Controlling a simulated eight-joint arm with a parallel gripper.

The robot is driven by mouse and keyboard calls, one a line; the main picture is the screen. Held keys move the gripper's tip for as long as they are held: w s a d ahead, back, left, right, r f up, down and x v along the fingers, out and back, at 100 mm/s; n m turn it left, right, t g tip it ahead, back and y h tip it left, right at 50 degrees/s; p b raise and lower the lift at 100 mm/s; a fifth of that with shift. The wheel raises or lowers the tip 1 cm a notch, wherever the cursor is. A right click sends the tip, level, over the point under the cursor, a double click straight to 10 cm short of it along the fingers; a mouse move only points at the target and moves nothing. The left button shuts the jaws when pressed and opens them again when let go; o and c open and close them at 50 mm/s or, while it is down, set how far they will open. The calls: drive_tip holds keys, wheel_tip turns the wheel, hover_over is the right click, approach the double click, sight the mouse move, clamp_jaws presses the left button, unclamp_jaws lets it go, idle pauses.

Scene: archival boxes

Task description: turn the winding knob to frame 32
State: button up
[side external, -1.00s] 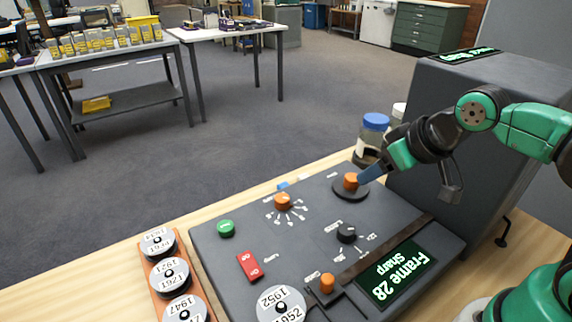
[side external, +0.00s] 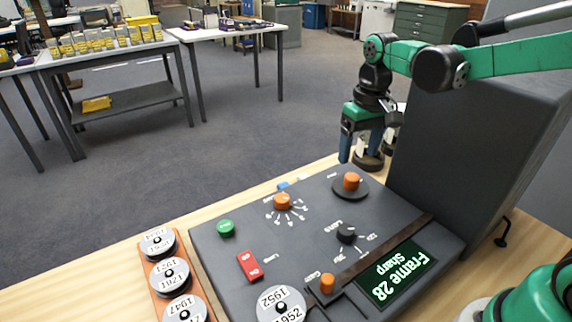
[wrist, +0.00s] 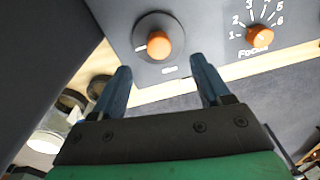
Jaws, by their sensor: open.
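The winding knob (side external: 351,181) is an orange cap on a round black disc at the far right of the sloped dark panel (side external: 210,255). The knob also shows in the wrist view (wrist: 158,45), ahead of my fingers, with a white mark on the disc's left side. My gripper (side external: 362,150) is above and behind the knob, pointing down, open and empty. In the wrist view its two blue fingers (wrist: 162,88) are apart, with the knob beyond their tips and not touched. The display (side external: 395,276) reads "Frame 28" and "Sharp".
The panel also has an orange focus knob (side external: 282,201), a black dial (side external: 346,232), a green button (side external: 226,228), a red switch (side external: 249,266) and a small orange knob (side external: 327,283). Labelled reels (side external: 170,276) lie on the left. A tall dark housing (side external: 450,150) stands on the right.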

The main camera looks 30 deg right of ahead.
sight(353, 176)
drive_tip(key=shift+w+d+f, duration=0.1)
drive_tip(key=shift+w+f, duration=0.15)
drive_tip(key=shift+f, duration=2.8)
clamp_jaws()
